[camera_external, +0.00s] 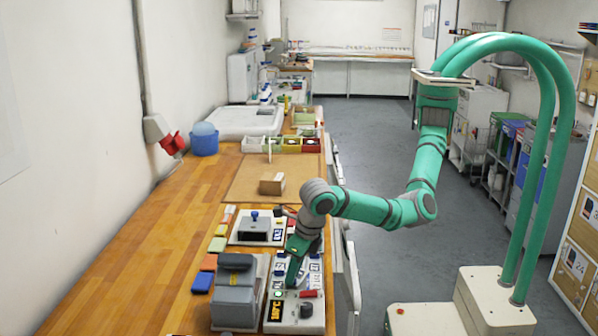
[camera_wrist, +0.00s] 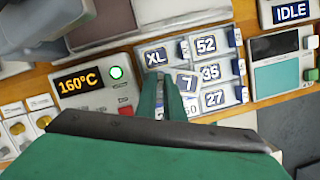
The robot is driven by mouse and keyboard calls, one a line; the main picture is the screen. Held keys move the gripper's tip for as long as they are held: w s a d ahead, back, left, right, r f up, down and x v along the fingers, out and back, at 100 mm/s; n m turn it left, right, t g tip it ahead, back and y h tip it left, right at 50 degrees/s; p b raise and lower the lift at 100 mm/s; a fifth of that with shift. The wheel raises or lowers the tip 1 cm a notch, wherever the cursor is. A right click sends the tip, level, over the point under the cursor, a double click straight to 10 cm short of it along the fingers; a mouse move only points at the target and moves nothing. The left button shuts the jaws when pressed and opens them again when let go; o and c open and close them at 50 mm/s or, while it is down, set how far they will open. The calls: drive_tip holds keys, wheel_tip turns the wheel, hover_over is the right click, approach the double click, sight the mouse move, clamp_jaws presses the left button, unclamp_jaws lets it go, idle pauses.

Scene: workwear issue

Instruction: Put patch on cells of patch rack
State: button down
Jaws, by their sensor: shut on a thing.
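The patch rack (camera_wrist: 212,115) is a pale block of cells in the wrist view, holding white-and-blue patches. A tilted patch reading 7 (camera_wrist: 187,82) shows beside my right finger. My gripper (camera_wrist: 161,85) is over the rack's left column, its green fingers shut on a thin patch, mostly hidden between them. In the external view my gripper (camera_external: 293,281) reaches down at the rack (camera_external: 313,268) near the bench's right edge.
A control panel with a 160°C display (camera_wrist: 79,83) and lit green button stands left of the rack. A grey press (camera_external: 238,285) is close to my gripper's left. An IDLE display (camera_wrist: 291,12) is at the upper right. The wooden bench (camera_external: 150,260) is clear at left.

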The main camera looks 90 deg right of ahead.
drive_tip(key=shift+f, duration=0.25)
drive_tip(key=c, duration=1.8)
unclamp_jaws()
drive_tip(key=shift+r, duration=0.1)
drive_tip(key=v, duration=1)
drive_tip(key=shift+r, duration=0.3)
